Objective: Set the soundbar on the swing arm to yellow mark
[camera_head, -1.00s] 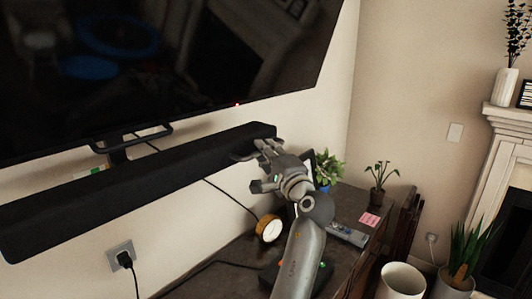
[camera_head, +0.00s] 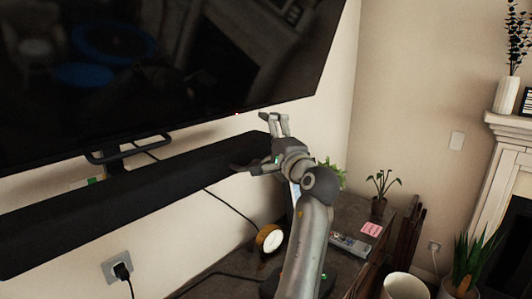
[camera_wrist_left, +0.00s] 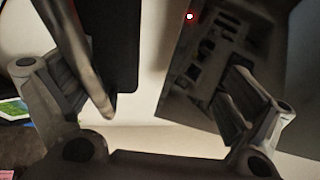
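The long black soundbar (camera_head: 130,198) hangs below the wall television, running from lower left up to the right. Its right end is beside my left gripper (camera_head: 256,143). The gripper is open, one finger above the bar's right end and the other in front of its face; I cannot tell if either touches. In the left wrist view, the open left gripper (camera_wrist_left: 150,88) has a black slab between its fingers, apparently the soundbar's end (camera_wrist_left: 112,45). A green mark (camera_head: 95,181) shows behind the bar. The swing arm is hidden, and I make out no clear yellow mark.
The television (camera_head: 190,70) overhangs the soundbar, its bracket (camera_head: 130,147) between them. A cable hangs from the bar. A wall socket (camera_head: 117,267) is at lower left.

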